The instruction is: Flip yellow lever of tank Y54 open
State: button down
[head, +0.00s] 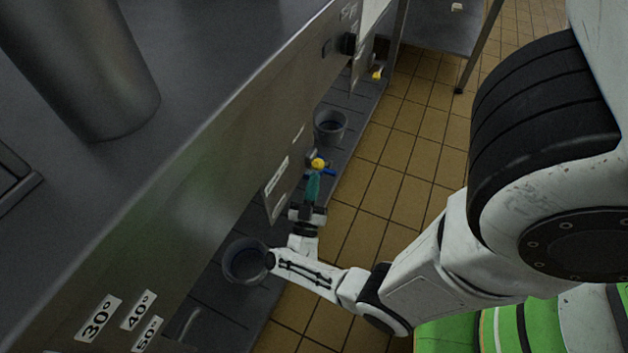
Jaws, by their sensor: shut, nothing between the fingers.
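A small yellow part (318,163), which looks like a lever, shows low beside the metal tank wall, with a blue part (329,171) just right of it. My gripper (314,178), with teal fingers, is shut and empty. Its tips are right at the near side of the yellow part; I cannot tell whether they touch. The gripper hides part of the fitting. A second yellow part (376,75) shows further back by the wall. No label reading Y54 is legible.
The metal counter (215,75) fills the left, with a large metal cylinder (85,65) on it. Grey buckets (330,125) (243,262) stand on the dark strip along the wall. Tiled floor (385,185) is clear to the right. A metal table (440,25) stands at the back.

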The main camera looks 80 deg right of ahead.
aim_at(320, 164)
jog(key=shift+d+r, duration=0.2)
jog(key=shift+d, duration=0.15)
jog(key=r+p, duration=0.1)
jog(key=p, duration=0.2)
jog(key=shift+s+d+r+y, duration=0.1)
jog(key=shift+d+r+y, duration=0.15)
jog(key=shift+r+y, duration=0.15)
jog(key=r+y+p, duration=0.1)
jog(key=p, duration=0.2)
jog(key=d+m+y+p, duration=0.1)
jog(key=p, duration=0.2)
jog(key=shift+s+d+r, duration=0.15)
jog(key=shift+r, duration=0.2)
jog(key=shift+s+d+r+y+p, duration=0.1)
jog(key=shift+d+r+y+p, duration=0.2)
jog(key=shift+p, duration=0.55)
jog(key=shift+d+r+p, duration=0.1)
jog(key=shift+d+p, duration=0.25)
jog(key=shift+d, duration=0.1)
jog(key=shift+s, duration=0.1)
